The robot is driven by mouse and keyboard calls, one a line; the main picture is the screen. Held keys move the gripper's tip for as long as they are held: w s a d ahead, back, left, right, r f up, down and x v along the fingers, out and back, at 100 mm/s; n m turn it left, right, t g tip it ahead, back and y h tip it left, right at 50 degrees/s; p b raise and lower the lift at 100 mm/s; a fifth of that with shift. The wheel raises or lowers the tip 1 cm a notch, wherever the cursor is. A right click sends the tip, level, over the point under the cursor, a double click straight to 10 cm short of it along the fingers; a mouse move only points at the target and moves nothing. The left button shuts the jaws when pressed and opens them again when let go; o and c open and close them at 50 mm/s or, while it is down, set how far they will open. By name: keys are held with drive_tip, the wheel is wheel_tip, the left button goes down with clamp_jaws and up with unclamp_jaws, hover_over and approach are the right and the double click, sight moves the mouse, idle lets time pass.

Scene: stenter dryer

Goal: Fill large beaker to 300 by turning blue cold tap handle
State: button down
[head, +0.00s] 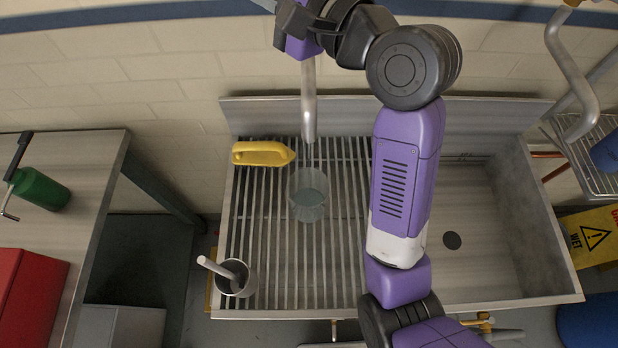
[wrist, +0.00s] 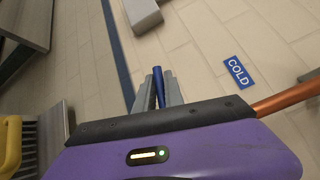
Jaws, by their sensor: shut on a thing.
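The large clear beaker (head: 307,208) stands on the slatted drainboard, under the open end of the grey spout (head: 308,105). A pale oval surface shows inside it, perhaps water; the graduations are too small to read. I cannot tell whether a stream falls from the spout. The blue cold tap handle (wrist: 160,84) lies between the two grey fingers of my gripper (wrist: 157,92) in the wrist view, and the gripper is shut on it. In the head view my gripper (head: 272,5) is at the top edge, mostly cut off, and the handle's turn is hidden there.
A yellow object (head: 262,153) and a metal cup (head: 237,280) with a rod sit on the drainboard (head: 345,290). The empty sink basin (head: 470,270) is right of my arm. A blue COLD sign (wrist: 238,72) is on the wall. A bench (head: 85,175) stands at left.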

drive_tip(key=shift+d+r+m+t+y+b, duration=0.2)
drive_tip(key=shift+r+m+t+y+b, duration=0.15)
drive_tip(key=shift+r+m+t, duration=0.3)
drive_tip(key=shift+f, duration=0.15)
drive_tip(key=shift+d+m+t+y+b, duration=0.25)
drive_tip(key=shift+m+b, duration=0.3)
drive_tip(key=shift+b, duration=0.2)
drive_tip(key=shift+d+r+m+t+b, duration=0.1)
drive_tip(key=shift+r+m+t+b, duration=0.3)
drive_tip(key=shift+m+b, duration=0.1)
drive_tip(key=shift+d+r+m+t, duration=0.35)
drive_tip(key=shift+r+m+t, duration=0.35)
drive_tip(key=shift+r+m, duration=0.15)
idle(1.6)
